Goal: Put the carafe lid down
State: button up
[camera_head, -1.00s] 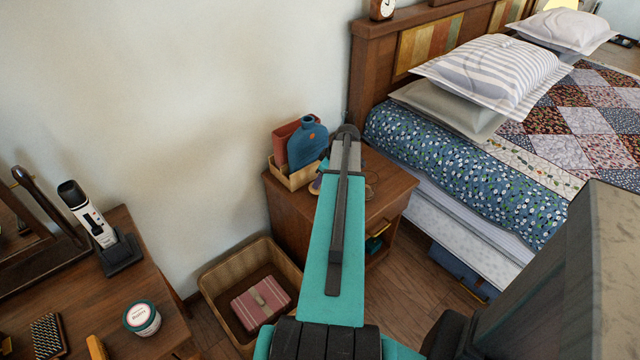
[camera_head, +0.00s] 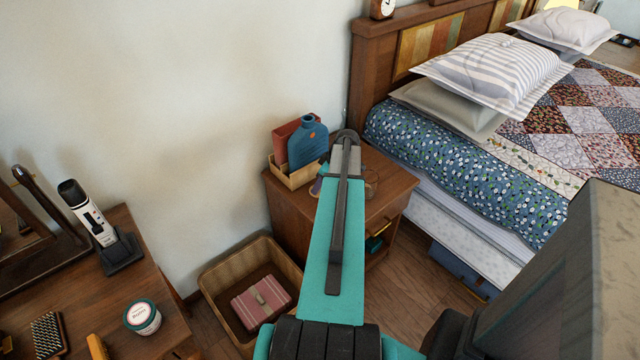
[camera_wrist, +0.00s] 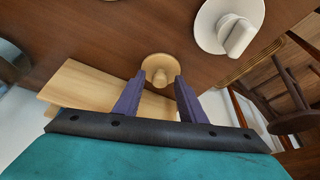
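In the wrist view a small round pale-wood lid with a knob (camera_wrist: 158,65), apparently the carafe lid, is knob side toward the camera against the brown nightstand top. It appears to rest on that surface. My gripper (camera_wrist: 159,78) has its two purple fingers spread on either side of the lid. A gap shows between each finger and the knob; whether they touch the rim is unclear. In the head view my arm hides the lid, and the gripper is mostly hidden above the nightstand (camera_head: 389,188). I cannot make out the carafe for certain.
A white round object with a raised handle (camera_wrist: 226,24) lies near the lid. A wooden box (camera_head: 295,180) holds a blue bottle-shaped item (camera_head: 308,143) and a red one. A bin (camera_head: 228,272) stands on the floor, left of the nightstand. The bed is right.

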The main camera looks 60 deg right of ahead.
jog(key=b+v, duration=0.1)
jog(key=v, duration=1.1)
jog(key=shift+r, duration=0.2)
dwell(0.9)
